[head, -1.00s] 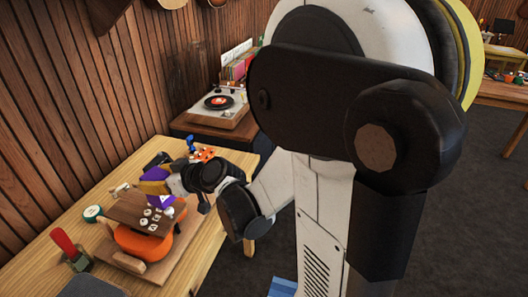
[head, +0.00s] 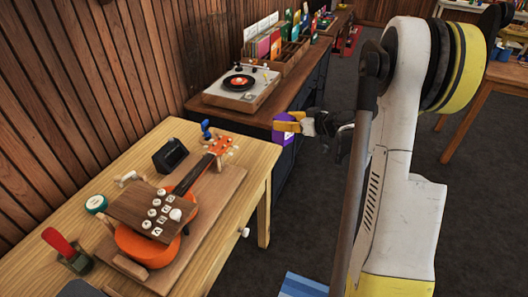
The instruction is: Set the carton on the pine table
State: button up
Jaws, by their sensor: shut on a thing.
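The carton (head: 284,131) is a small purple box with a white mark on its front. My gripper (head: 292,123), with yellow-orange fingers, is shut on it at its upper side. In the picture, the carton appears in the air just right of the far right corner of the pine table, in front of the dark cabinet. The pine table (head: 256,158) is pale wood and stands at the left along the panelled wall. The carton's rear and right side are hidden by my gripper.
An orange ukulele (head: 132,243) lies on a wooden board over much of the table. A black box (head: 170,155), green round tin (head: 96,204) and red-handled tool (head: 58,241) stand nearby. A record player (head: 241,88) sits on the dark cabinet (head: 284,110).

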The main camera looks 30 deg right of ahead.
jog(key=shift+w+d+f, duration=0.1)
jog(key=shift+d+f, duration=0.2)
jog(key=shift+d, duration=0.1)
jog(key=shift+w+a+f+b, duration=0.85)
jog(key=shift+w+f+b, duration=0.25)
jog(key=shift+w+f, duration=0.65)
jog(key=shift+w+a+f+b, duration=0.85)
jog(key=shift+w+f+b, duration=0.25)
jog(key=shift+w+f, duration=0.6)
jog(key=shift+w+a+f+b, duration=0.85)
jog(key=shift+w+f+b, duration=0.25)
jog(key=shift+w+f, duration=0.65)
jog(key=shift+s+f, duration=0.15)
jog(key=shift+f, duration=0.05)
jog(key=shift+f, duration=0.15)
jog(key=o, duration=1.2)
